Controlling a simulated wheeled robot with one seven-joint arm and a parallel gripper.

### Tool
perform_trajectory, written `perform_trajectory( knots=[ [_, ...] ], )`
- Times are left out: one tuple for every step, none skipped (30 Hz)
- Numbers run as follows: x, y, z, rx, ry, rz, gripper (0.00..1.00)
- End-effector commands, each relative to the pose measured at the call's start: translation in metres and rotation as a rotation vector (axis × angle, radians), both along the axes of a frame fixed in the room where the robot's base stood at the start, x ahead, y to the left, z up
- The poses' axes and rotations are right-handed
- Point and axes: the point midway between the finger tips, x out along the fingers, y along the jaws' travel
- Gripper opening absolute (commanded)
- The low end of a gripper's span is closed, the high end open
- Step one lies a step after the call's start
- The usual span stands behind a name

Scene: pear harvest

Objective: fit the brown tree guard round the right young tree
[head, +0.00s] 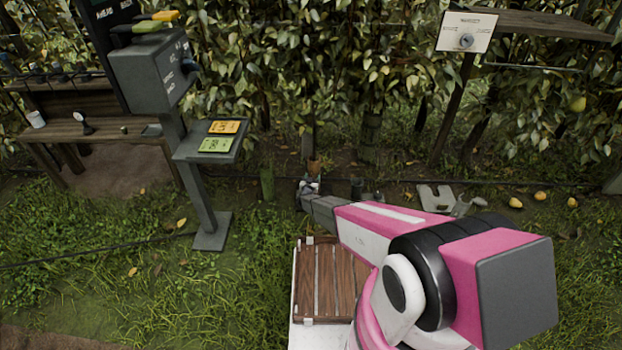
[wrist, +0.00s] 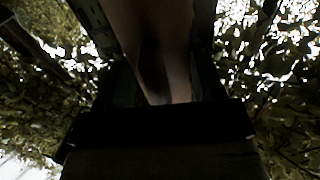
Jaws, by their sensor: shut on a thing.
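My gripper (head: 311,186) is low near the ground at the foot of the leafy row, at the far end of my outstretched arm. It is shut on the brown tree guard (head: 314,167), of which only a small orange-brown part shows above the fingers. In the wrist view the guard (wrist: 165,45) fills the upper middle as a dim brown curved wall between the dark fingers.
A grey post with a control box (head: 160,75) and a card tray (head: 210,142) stands left. A dark pot-like thing (head: 357,188) is just right of my gripper. A wooden slatted crate (head: 325,280) is near me. Fallen pears (head: 540,196) lie right. Grass at left is open.

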Motion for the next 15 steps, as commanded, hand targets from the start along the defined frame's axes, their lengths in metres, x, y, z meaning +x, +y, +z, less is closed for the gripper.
perform_trajectory(
  knots=[
    [0.0029,-0.0013,-0.0036,0.000,0.000,-0.001,0.36],
    [0.0036,-0.0020,-0.0048,0.000,0.000,-0.001,0.36],
    [0.0046,-0.0027,-0.0061,0.000,0.000,0.000,0.36],
    [0.0051,-0.0032,-0.0069,0.001,0.000,0.000,0.36],
    [0.0055,-0.0036,-0.0075,0.001,0.000,0.000,0.36],
    [0.0060,-0.0039,-0.0081,0.001,0.000,0.000,0.36],
    [0.0060,-0.0041,-0.0083,0.001,0.000,0.000,0.36],
    [0.0061,-0.0042,-0.0085,0.001,0.000,0.000,0.36],
    [0.0062,-0.0043,-0.0085,0.001,0.000,0.000,0.36],
    [0.0061,-0.0043,-0.0085,0.001,0.000,0.000,0.36],
    [0.0061,-0.0042,-0.0084,0.001,0.000,0.000,0.36],
    [0.0060,-0.0042,-0.0083,0.001,0.000,0.000,0.36],
    [0.0060,-0.0042,-0.0083,0.001,0.000,0.000,0.36],
    [0.0060,-0.0042,-0.0083,0.001,0.000,0.000,0.36],
    [0.0060,-0.0041,-0.0083,0.001,0.000,0.000,0.68]
  ],
)
